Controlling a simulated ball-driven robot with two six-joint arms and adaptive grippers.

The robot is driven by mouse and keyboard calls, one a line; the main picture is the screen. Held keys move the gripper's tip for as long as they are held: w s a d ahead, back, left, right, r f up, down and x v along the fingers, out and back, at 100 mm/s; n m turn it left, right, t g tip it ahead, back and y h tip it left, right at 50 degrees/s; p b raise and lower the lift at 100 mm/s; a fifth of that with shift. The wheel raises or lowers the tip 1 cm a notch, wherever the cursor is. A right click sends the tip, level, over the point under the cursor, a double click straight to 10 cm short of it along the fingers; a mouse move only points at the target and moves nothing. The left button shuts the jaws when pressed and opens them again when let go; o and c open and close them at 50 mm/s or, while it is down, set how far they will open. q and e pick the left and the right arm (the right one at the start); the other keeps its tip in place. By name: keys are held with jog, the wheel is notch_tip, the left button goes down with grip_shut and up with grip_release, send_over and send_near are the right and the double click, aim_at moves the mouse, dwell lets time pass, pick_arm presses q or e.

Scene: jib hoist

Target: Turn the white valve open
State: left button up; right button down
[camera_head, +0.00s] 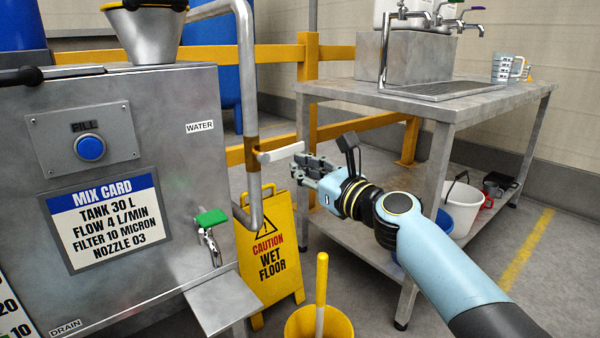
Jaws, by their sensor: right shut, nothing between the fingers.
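The white valve handle (281,153) sticks out to the right from a brown valve body on the grey pipe (247,80), beside the metal tank. The handle lies nearly level, across the upright pipe. My right gripper (301,168) is at the handle's free right end, with its fingers shut and nothing held between them. The fingers are very close to the handle's tip; I cannot tell whether they touch it. My left gripper is not in view.
The metal tank (175,100) fills the left, with a green-handled tap (211,218) on its front. A yellow wet floor sign (268,255) and yellow bucket (320,322) stand below the valve. A steel table (340,92) stands behind my right arm.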

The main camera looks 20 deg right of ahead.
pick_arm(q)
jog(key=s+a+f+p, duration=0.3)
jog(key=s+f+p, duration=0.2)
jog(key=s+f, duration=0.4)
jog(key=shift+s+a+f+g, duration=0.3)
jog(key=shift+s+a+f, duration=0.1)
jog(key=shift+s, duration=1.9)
pick_arm(e)
notch_tip(320, 180, up, 9)
jog(key=s+a+n, duration=0.1)
jog(key=a+n, duration=0.2)
jog(key=n, duration=1.2)
jog(key=shift+n+g+y, duration=0.3)
jog(key=shift+g, duration=0.1)
jog(key=shift+f, duration=0.1)
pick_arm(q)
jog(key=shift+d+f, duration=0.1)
pick_arm(e)
jog(key=shift+d, duration=0.15)
